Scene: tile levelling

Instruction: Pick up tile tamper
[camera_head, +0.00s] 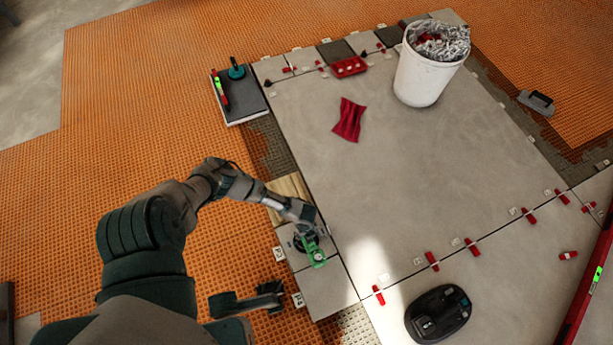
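A black, rounded device with a grip on top (437,313), which looks like the tile tamper, sits on the large grey tile floor at the lower middle right. My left gripper (311,246) is over a small grey tile at the left edge of the tiled area, well to the left of the black device. A bright green piece and a dark round part show at its fingertips. I cannot tell whether they belong to the gripper or to something under it, and the finger opening is unclear. My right gripper is not in view.
A white bucket (422,78) stands at the back, with a red cloth (348,119) and red tray (348,67) nearby. Red levelling wedges (432,261) line the joint behind the black device. A long red level (590,290) lies at right. The middle tile is mostly clear.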

